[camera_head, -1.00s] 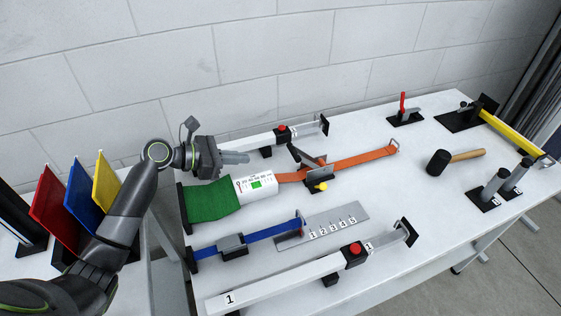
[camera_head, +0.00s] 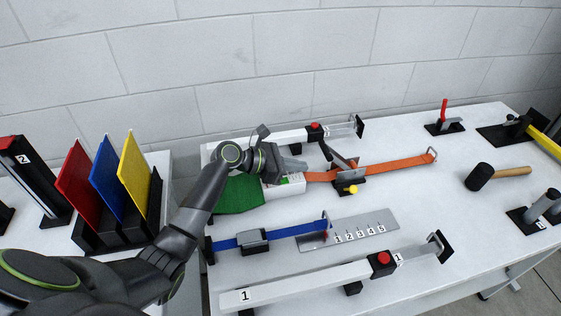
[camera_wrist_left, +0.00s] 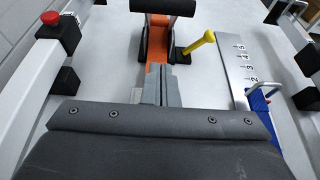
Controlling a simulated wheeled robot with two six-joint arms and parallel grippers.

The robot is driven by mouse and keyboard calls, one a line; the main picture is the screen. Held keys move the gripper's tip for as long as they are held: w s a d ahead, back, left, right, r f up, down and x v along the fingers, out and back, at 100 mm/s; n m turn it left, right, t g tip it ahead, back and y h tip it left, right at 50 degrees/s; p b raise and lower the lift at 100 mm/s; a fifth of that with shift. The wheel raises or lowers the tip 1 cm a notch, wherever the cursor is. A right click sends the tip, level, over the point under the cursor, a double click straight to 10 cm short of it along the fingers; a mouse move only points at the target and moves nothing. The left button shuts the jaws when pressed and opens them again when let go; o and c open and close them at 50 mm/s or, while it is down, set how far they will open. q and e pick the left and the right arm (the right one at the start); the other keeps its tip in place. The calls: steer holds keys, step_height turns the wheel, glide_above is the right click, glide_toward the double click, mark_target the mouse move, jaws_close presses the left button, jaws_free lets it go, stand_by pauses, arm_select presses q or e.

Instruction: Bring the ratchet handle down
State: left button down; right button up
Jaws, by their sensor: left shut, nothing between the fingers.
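The ratchet (camera_head: 345,172) sits on the orange strap (camera_head: 400,163) on the white table. Its dark handle (camera_head: 341,157) is raised and tilted, with its free end up toward the left. In the left wrist view the handle's black crossbar (camera_wrist_left: 163,6) is at the top, beyond my fingers. A yellow-tipped peg (camera_head: 347,189) sticks out at the ratchet's side; it also shows in the wrist view (camera_wrist_left: 199,43). My left gripper (camera_head: 303,165) is shut and empty, above the white box, just left of the handle and apart from it. My right gripper is not in view.
A white box with a green display (camera_head: 285,188) and green cloth (camera_head: 240,194) lie under my left arm. White rails with red buttons (camera_head: 314,131) (camera_head: 383,258) run behind and in front. A blue strap (camera_head: 295,231) and numbered plate (camera_head: 365,230) lie nearer. A mallet (camera_head: 480,176) lies right.

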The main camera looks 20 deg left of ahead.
mark_target(339, 160)
arm_select(q)
steer(key=shift+x, duration=1.05)
steer(key=shift+w+d+r+p, duration=0.2)
steer(key=shift+d+r+p, duration=0.05)
steer(key=shift+r, duration=0.3)
steer(key=shift+w+d+r+p, duration=0.15)
steer(key=shift+d+r+p, duration=0.15)
steer(key=shift+r, duration=0.3)
steer(key=shift+w+d+r+p, duration=0.2)
steer(key=shift+d+r+p, duration=0.05)
steer(key=shift+r, duration=0.3)
